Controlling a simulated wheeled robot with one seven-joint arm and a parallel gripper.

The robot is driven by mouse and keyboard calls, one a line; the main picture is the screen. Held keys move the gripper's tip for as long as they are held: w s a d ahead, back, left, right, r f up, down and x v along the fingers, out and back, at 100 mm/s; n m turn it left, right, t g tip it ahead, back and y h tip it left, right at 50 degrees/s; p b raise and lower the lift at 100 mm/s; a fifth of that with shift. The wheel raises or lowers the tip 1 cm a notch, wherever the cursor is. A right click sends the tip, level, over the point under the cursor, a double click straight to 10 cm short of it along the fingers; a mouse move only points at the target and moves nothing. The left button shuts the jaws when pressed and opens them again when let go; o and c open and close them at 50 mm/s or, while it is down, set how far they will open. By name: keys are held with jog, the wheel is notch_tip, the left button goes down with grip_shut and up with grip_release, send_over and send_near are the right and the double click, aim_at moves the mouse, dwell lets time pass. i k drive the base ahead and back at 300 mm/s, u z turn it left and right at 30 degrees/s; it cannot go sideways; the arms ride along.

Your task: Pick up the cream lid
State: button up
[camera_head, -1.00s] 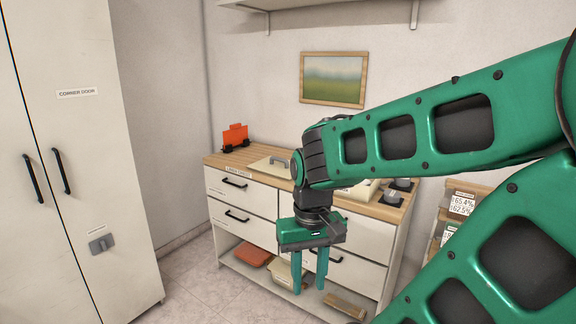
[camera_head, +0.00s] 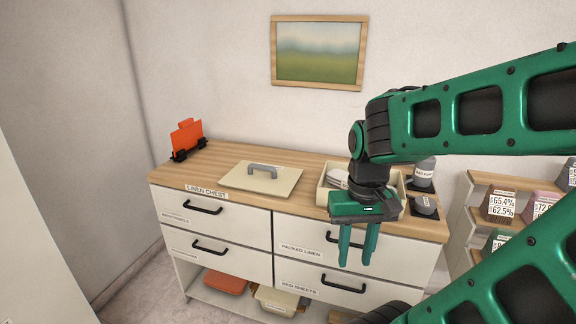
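The cream lid (camera_head: 277,178) is a flat square panel with a grey bar handle on top. It lies flat on the wooden top of the linen chest (camera_head: 226,156), left of my gripper. My gripper (camera_head: 357,262) points down in front of the chest's right-hand drawers, apart from the lid. Its two green fingers are spread with a gap between them, and nothing is seen between them.
A cream bin (camera_head: 322,195) with pale contents stands right of the lid, partly hidden by my arm. Dark-based containers (camera_head: 424,171) stand at the right end. An orange item (camera_head: 186,136) stands at the left end. Bare wood surrounds the lid.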

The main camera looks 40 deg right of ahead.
aim_at(276, 181)
jog(key=z, duration=0.3)
jog(key=i, duration=0.95)
jog(key=z, duration=0.3)
